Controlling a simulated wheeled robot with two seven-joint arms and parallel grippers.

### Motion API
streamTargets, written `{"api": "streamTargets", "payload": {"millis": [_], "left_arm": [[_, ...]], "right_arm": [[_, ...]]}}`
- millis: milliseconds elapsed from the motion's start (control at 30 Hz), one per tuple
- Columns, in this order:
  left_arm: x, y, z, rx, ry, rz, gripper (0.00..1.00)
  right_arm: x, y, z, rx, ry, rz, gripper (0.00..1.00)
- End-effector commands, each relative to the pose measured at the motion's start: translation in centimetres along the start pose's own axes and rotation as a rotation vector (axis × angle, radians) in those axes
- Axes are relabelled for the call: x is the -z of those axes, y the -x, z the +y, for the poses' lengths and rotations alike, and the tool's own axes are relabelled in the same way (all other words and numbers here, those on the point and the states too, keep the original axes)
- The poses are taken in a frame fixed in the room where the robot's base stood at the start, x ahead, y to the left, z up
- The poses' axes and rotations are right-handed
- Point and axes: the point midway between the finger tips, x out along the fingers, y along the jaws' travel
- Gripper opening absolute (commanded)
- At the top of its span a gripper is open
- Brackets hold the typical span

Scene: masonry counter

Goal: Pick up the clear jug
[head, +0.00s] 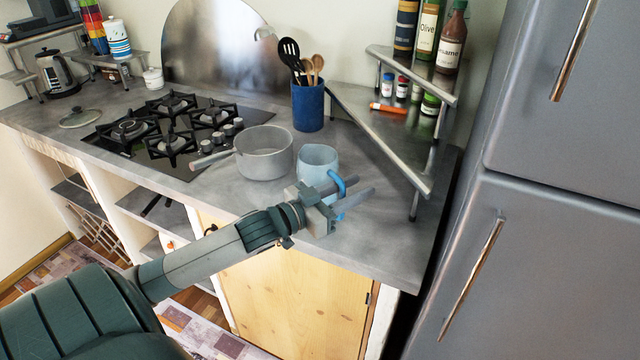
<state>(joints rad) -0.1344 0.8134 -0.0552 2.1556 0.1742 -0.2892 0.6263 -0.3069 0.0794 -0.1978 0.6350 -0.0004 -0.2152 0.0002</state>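The clear jug (316,158) stands upright on the grey counter, just right of the saucepan. It is pale, see-through and has a blue handle on its near right side. My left gripper (365,187) is at the handle, with its two fingers apart and pointing right. Parts of the blue handle show at the fingers, and the fingers and gripper body hide the rest and the jug's lower front. I cannot tell whether the fingers touch the handle. My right gripper is not in view.
A grey saucepan (264,166) is close left of the jug. A blue utensil holder (308,108) stands behind it. A metal corner shelf (395,150) with bottles and jars is to the right, before the fridge (560,230). A gas hob (160,150) lies further left.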

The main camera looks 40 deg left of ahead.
Motion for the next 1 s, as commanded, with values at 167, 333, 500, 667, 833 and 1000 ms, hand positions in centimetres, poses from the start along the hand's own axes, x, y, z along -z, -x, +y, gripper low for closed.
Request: {"api": "streamTargets", "payload": {"millis": [167,333,500,667,833,1000], "left_arm": [[-0.01,-0.65,0.0,0.0,-0.001,0.0,0.33],[-0.06,-0.64,0.01,0.0,-0.001,0.0,0.33],[-0.05,-0.63,0.01,0.0,-0.001,0.0,0.33],[-0.04,-0.62,0.01,0.0,-0.001,0.0,0.21],[-0.04,-0.62,0.0,0.0,-0.001,0.0,0.0],[-0.04,-0.62,0.01,0.0,-0.001,-0.001,0.0]], "right_arm": [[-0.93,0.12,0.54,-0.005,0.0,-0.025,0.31],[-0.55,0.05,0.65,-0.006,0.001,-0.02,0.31],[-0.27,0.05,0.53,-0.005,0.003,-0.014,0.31],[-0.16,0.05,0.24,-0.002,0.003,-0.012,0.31],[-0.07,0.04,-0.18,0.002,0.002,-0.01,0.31],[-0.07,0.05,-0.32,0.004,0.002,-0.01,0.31]]}}
